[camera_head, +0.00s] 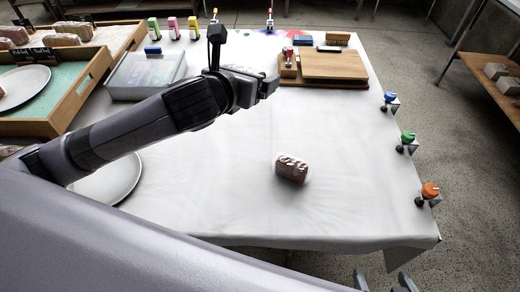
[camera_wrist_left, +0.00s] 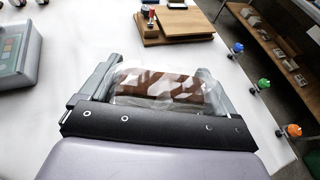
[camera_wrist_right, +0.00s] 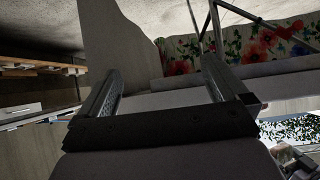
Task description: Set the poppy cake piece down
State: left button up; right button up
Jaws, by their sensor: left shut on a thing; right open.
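A clear-wrapped brown and white cake piece (camera_wrist_left: 160,90) sits between the fingers of my left gripper (camera_wrist_left: 157,68), which is shut on it. My right gripper (camera_head: 383,279) is at the bottom right, off the table's front edge. In the right wrist view (camera_wrist_right: 162,64) it is open and empty.
A wooden board (camera_head: 335,65) lies at the back of the table. Blue (camera_head: 390,97), green (camera_head: 408,137) and orange (camera_head: 430,190) knobs line the right edge. A clear tub (camera_head: 145,75) and a plate (camera_head: 112,180) are at left.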

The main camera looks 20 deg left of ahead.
pick_arm(q)
jog(key=b, duration=0.4)
send_over(252, 150)
notch_tip(252, 150, down, 15)
jog(key=shift+r, duration=0.1)
notch_tip(252, 150, down, 5)
jog(key=shift+r+b, duration=0.2)
jog(key=shift+b, duration=0.4)
jog(key=shift+f, duration=0.25)
pick_arm(e)
jog(key=f, duration=0.2)
jog(key=a+f, duration=0.1)
jog(key=shift+w+f, duration=0.25)
jog(key=shift+w, duration=0.05)
pick_arm(q)
jog(key=shift+f, duration=0.15)
jog(key=o, duration=0.4)
